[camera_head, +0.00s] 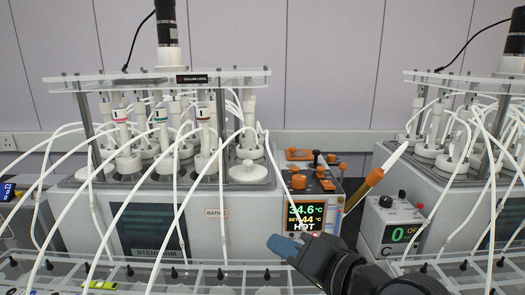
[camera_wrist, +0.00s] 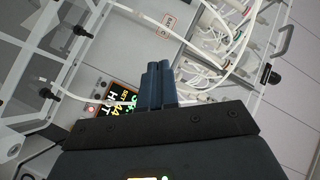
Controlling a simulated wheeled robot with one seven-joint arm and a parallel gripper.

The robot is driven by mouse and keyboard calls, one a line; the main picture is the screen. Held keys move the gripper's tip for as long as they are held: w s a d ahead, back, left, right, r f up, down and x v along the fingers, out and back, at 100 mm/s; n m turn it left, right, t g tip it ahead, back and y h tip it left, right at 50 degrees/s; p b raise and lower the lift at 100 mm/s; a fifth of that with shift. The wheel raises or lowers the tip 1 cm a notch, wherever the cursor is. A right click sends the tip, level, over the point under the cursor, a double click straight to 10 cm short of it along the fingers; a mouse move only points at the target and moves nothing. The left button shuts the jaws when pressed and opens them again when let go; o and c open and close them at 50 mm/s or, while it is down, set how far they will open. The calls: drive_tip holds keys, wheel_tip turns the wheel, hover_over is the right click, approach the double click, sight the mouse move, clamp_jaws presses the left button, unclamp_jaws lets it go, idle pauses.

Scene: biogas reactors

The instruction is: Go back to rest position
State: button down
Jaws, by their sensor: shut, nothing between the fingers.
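My gripper (camera_head: 285,246) is at the lower middle of the head view, in front of the left bath's control panel. Its blue-grey fingers are shut with nothing between them. In the wrist view the two fingers (camera_wrist: 157,86) stand side by side, touching. The display (camera_head: 306,217) beside the gripper reads 34.6 °C, a set value of 44 and HOT. It also shows in the wrist view, left of the fingers, partly cut off by my gripper's body. My dark arm comes in from the bottom right of the head view.
The left water bath (camera_head: 150,222) holds several white-capped reactors with loose tubes. A second bath (camera_head: 470,185) stands at right, with a small box (camera_head: 392,228) showing 0 OFF. A clear rack (camera_head: 190,279) runs along the front. An orange-handled tool (camera_head: 374,178) stands tilted between the baths.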

drive_tip(key=s+d+f+m+t+h, duration=0.1)
drive_tip(key=s+f, duration=0.2)
drive_tip(key=s+d+f+m+t+h, duration=0.1)
drive_tip(key=s+d+f+h, duration=0.1)
drive_tip(key=s+f, duration=0.1)
drive_tip(key=s+d+f+m+h, duration=0.1)
drive_tip(key=s+f, duration=0.2)
drive_tip(key=s, duration=0.1)
drive_tip(key=shift+s+d+f+t, duration=0.15)
drive_tip(key=shift+d+f+t, duration=0.05)
drive_tip(key=shift+t, duration=0.2)
drive_tip(key=s+d+f+h, duration=0.2)
drive_tip(key=s+d, duration=0.1)
drive_tip(key=s, duration=0.3)
drive_tip(key=s+d+f+h, duration=0.2)
drive_tip(key=s, duration=0.4)
drive_tip(key=s+d+r+n, duration=0.1)
drive_tip(key=s+d+n, duration=0.1)
drive_tip(key=s, duration=0.4)
drive_tip(key=s+d+r+n+h, duration=0.1)
drive_tip(key=s+d+r+n, duration=0.1)
drive_tip(key=s, duration=0.4)
drive_tip(key=s+d+r+n+h, duration=0.1)
drive_tip(key=s+d+n, duration=0.1)
drive_tip(key=s+d, duration=0.2)
drive_tip(key=s, duration=0.2)
drive_tip(key=shift+s+d+r, duration=0.15)
drive_tip(key=shift+s+d, duration=0.15)
drive_tip(key=c, duration=1.8)
unclamp_jaws()
